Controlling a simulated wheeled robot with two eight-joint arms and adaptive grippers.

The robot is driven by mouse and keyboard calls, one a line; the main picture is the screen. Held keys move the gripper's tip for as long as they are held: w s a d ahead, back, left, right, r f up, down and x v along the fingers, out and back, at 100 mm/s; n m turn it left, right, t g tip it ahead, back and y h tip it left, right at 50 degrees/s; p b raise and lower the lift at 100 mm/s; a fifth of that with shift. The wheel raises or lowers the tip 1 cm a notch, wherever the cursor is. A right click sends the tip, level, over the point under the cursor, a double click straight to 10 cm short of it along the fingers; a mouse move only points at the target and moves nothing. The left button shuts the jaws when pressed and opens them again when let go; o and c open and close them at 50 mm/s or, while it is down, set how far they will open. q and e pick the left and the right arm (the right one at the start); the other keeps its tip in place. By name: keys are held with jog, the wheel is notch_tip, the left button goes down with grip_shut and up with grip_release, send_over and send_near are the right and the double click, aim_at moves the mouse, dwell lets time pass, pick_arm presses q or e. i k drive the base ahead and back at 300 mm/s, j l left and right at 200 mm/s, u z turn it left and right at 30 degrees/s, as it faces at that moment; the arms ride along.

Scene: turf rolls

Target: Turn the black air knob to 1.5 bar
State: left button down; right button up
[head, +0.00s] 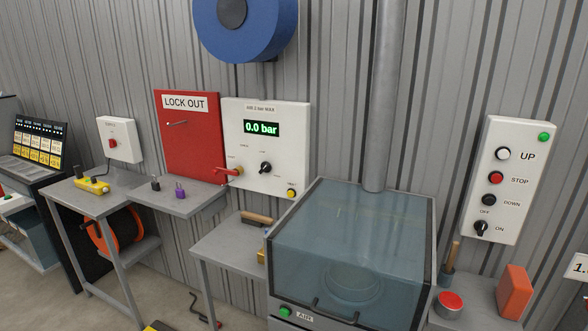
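The black air knob (265,168) sits on the white air panel (291,128) on the corrugated wall, right of the red LOCK OUT board. The panel's display (261,128) reads 0.0 bar in green. A red lever handle (230,171) is at the panel's lower left edge, and a small yellow button (291,193) is at its lower right. The small print around the knob is too small to read. Neither of my grippers shows in the head view.
A glass-lidded cabinet (429,252) stands in front, right of the panel. A grey table (212,252) with a brush stands below the panel. The LOCK OUT board (190,145) and a shelf (178,206) with small padlocks are left. A control box (516,171) with UP, STOP and DOWN buttons hangs right.

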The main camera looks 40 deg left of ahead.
aim_at(266, 167)
jog(key=u, duration=1.45)
